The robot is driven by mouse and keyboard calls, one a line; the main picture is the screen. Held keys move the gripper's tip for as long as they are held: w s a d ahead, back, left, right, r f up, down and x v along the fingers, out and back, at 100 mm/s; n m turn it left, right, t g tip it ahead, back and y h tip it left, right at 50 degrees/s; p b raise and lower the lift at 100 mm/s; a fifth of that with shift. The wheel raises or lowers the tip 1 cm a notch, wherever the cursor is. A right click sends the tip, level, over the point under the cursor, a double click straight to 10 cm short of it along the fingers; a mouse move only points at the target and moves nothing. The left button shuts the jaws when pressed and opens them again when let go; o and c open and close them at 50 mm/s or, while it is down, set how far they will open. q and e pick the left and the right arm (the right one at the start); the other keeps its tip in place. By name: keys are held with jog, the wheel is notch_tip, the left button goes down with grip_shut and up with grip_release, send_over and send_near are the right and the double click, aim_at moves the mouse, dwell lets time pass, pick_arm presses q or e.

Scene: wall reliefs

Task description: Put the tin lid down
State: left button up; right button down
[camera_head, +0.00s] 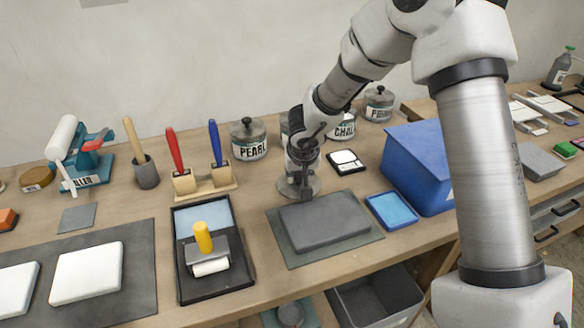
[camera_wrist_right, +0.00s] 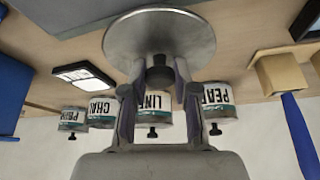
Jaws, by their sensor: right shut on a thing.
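The tin lid is a round grey metal disc with a black knob. In the head view the lid (camera_head: 312,186) is below my right gripper (camera_head: 301,168), at the back edge of a dark grey slab. In the wrist view the lid (camera_wrist_right: 160,32) faces the camera, and my right gripper (camera_wrist_right: 155,90) is shut on its knob. I cannot tell whether the lid touches the bench. Labelled tins stand at the back: PEARL (camera_head: 248,139), CHALK (camera_head: 344,126) and others. In the wrist view no knob shows on the CHALK tin (camera_wrist_right: 100,112). My left gripper is out of view.
The grey slab (camera_head: 325,220) lies on a green-grey mat (camera_head: 280,243). A black-framed white pad (camera_head: 346,161), a blue box (camera_head: 415,165) and a blue tray (camera_head: 391,209) are to the right. A wooden tool holder (camera_head: 205,187) and a roller tray (camera_head: 183,285) are to the left.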

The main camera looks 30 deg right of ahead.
jog(key=w, duration=0.2)
jog(key=w+d+p, duration=0.1)
jog(key=w, duration=0.1)
jog(key=w+d+p, duration=0.1)
jog(key=w, duration=0.1)
jog(key=shift+w+d+f, duration=0.25)
notch_tip(320, 180, down, 4)
jog(key=shift+w+r+b, duration=0.15)
jog(key=shift+r+b, duration=0.05)
jog(key=shift+b, duration=0.75)
jog(key=shift+f, duration=0.2)
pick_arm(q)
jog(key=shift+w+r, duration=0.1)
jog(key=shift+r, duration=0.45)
pick_arm(e)
jog(key=shift+w+d, duration=0.1)
jog(key=shift+w, duration=0.05)
jog(key=c, duration=0.9)
grip_release()
jog(key=shift+r, duration=0.25)
pick_arm(q)
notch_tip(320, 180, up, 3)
jog(key=p, duration=0.3)
pick_arm(e)
jog(key=v, duration=1.2)
jog(key=shift+f, duration=0.15)
